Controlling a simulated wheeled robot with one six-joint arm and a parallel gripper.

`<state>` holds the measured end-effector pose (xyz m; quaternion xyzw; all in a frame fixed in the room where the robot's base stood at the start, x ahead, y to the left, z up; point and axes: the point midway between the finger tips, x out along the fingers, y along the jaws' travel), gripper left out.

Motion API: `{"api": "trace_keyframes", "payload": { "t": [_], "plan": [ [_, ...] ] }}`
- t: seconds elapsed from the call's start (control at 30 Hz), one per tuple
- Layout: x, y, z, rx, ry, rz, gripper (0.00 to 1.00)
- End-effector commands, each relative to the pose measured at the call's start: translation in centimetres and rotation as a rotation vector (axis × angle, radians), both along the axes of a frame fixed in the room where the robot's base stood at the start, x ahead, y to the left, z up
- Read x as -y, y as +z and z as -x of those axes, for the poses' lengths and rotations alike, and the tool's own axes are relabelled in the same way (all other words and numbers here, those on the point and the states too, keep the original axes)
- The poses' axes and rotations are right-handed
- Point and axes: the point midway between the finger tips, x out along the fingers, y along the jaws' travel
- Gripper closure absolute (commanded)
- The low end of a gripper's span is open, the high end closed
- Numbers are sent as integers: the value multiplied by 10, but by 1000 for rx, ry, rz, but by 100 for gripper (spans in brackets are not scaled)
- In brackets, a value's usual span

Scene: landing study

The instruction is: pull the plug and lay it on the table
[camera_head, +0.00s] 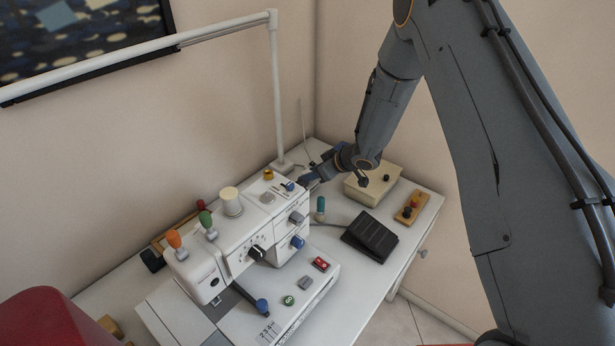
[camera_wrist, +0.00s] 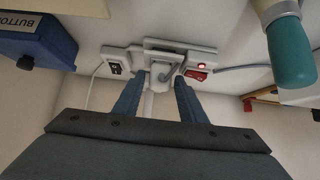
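In the wrist view a pale plug (camera_wrist: 159,73) sits at a white socket unit (camera_wrist: 180,47), with a dark round detail on its face. My gripper's two blue fingers (camera_wrist: 160,82) point at it, one on each side, spread apart. I see no clear grip on the plug, and contact is hard to judge. In the head view my gripper (camera_head: 306,181) is low at the back of the white table (camera_head: 353,285), behind the sewing machine (camera_head: 240,240). The plug is hidden there.
A red-lit switch (camera_wrist: 199,69) and a black switch (camera_wrist: 115,68) flank the plug. A teal-handled tool (camera_wrist: 290,52) and a blue button box (camera_wrist: 38,38) are close by. A beige box (camera_head: 373,184) and black pedal (camera_head: 370,236) stand on the right side of the table.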

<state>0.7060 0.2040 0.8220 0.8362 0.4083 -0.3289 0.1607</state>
Motion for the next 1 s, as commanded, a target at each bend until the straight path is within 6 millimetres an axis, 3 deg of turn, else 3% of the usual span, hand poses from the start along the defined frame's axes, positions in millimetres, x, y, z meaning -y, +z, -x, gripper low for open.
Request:
{"api": "trace_keyframes", "payload": {
  "t": [0.07,0.3,0.67,1.0],
  "plan": [
    [0,0,0,0,0,0,62],
    [0,0,0,0,0,0,97],
    [0,2,0,0,0,0,97],
    [0,16,0,0,0,0,97]
  ]
}}
